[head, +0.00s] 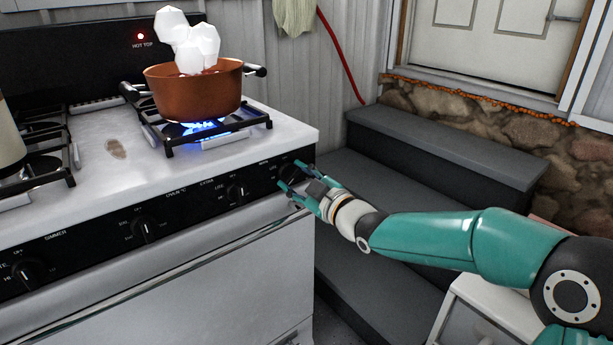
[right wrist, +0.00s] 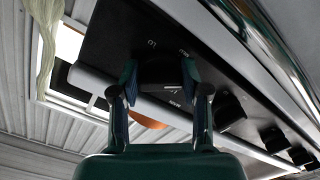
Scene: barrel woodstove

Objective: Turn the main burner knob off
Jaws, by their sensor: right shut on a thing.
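The main burner knob (head: 289,173) is a black knob at the right end of the stove's black control panel. My right gripper (head: 292,176) reaches in from the right and is shut on this knob. In the right wrist view the knob (right wrist: 160,75) sits between the two fingers of my right gripper (right wrist: 159,84), which partly hide it, so its exact setting cannot be read. A blue flame (head: 200,127) burns under a copper-coloured pot (head: 195,92) on the right burner. My left gripper is not in view.
Several other black knobs line the panel, the nearest one (head: 237,191) just left of the gripped knob. White steam puffs (head: 192,42) rise from the pot. A red HOT TOP light (head: 140,36) glows on the backsplash. Grey steps (head: 440,145) stand right of the stove.

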